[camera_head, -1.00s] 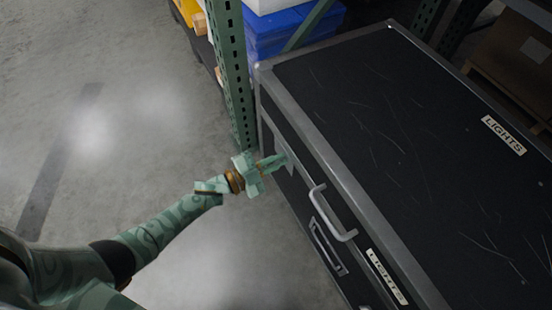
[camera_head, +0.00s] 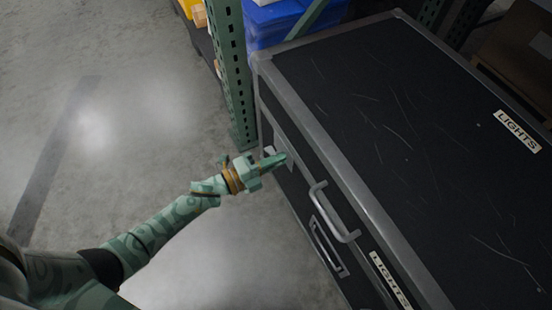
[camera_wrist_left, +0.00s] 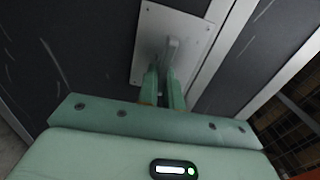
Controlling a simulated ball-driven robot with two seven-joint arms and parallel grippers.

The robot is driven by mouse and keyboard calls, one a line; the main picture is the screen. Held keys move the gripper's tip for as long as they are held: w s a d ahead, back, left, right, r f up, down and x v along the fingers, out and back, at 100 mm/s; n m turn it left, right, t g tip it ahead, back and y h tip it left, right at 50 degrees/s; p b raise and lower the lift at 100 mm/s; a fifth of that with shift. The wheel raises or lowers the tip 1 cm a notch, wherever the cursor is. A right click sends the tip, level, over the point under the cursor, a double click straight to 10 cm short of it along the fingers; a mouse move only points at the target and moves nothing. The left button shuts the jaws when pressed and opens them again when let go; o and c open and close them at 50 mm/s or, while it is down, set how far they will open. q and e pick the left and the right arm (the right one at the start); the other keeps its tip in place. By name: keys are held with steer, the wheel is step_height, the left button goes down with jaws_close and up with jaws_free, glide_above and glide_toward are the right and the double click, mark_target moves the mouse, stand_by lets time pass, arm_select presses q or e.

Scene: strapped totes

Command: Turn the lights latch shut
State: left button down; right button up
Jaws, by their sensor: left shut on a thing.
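The black lights case (camera_head: 390,110) has silver edges and "LIGHTS" labels on its top and front. Its latch (camera_wrist_left: 174,47) is a grey lever on a light metal plate (camera_wrist_left: 152,35), seen in the left wrist view. In the head view the plate (camera_head: 291,158) is partly hidden behind my left gripper (camera_head: 280,159). My left gripper is shut on the latch lever; its fingers (camera_wrist_left: 164,88) sit close together on the lever's lower part. My right gripper is in neither view.
A silver bar handle (camera_head: 332,212) sticks out from the case front, right of the latch. A green perforated rack post (camera_head: 232,80) stands just beyond the case's near-left corner. A blue bin (camera_head: 275,22) sits behind it. The floor to the left is clear.

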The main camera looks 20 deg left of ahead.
arm_select(q)
steer(key=shift+f+m, duration=0.25)
steer(key=shift+m, duration=0.05)
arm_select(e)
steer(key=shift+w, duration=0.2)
arm_select(q)
steer(key=c, duration=1.6)
jaws_free()
steer(key=shift+s, duration=0.1)
steer(key=shift+o, duration=0.2)
steer(key=shift+r, duration=0.1)
